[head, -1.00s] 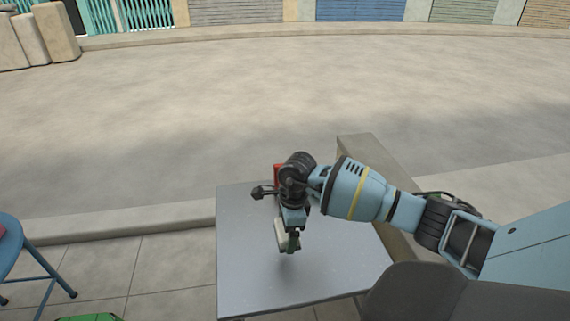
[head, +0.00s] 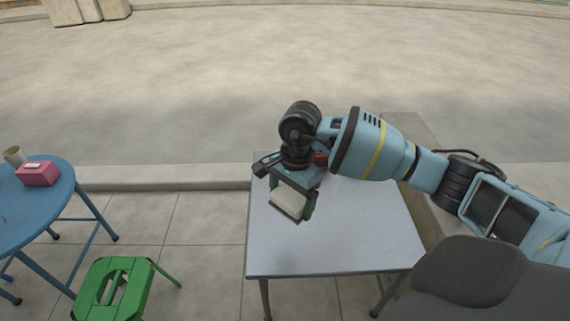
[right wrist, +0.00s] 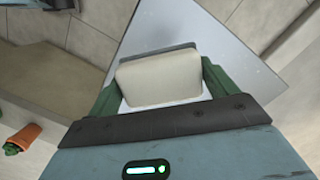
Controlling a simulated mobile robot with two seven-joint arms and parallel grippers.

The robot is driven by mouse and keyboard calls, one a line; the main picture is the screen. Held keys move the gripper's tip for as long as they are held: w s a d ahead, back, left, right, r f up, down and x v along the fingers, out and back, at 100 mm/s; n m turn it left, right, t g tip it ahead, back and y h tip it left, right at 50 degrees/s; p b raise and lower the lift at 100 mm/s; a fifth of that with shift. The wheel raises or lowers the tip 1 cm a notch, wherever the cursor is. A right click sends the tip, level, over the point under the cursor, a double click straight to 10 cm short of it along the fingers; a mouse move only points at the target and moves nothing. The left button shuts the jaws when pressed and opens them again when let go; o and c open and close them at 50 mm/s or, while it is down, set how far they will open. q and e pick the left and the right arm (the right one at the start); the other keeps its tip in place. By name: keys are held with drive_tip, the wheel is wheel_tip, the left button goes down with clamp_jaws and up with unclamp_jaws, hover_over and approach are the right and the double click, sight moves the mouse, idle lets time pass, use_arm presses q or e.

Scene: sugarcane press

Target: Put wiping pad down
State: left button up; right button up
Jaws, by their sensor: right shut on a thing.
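The wiping pad (head: 287,200) is a cream-coloured block. My right gripper (head: 291,207) is shut on it and holds it above the left part of the grey metal table (head: 340,235). In the right wrist view the pad (right wrist: 160,77) sits between the two green fingers (right wrist: 160,92), with a grey strip along its far edge. The bare table top (right wrist: 205,45) shows beyond it. I cannot tell the exact gap between pad and table. My left gripper does not show.
A red thing (head: 320,158) is partly hidden behind my right wrist. A blue round table (head: 40,205) at the left bears a pink box (head: 38,173) and a cup (head: 14,156). A green stool (head: 118,285) stands between the tables. Most of the grey table top is clear.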

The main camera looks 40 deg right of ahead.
drive_tip(key=s+a+r+n+g+h, duration=0.1)
drive_tip(key=s+a+r+n, duration=0.7)
drive_tip(key=n, duration=0.8)
drive_tip(key=shift+s+a+r, duration=0.15)
drive_tip(key=shift+s+r, duration=0.2)
drive_tip(key=shift+r, duration=0.2)
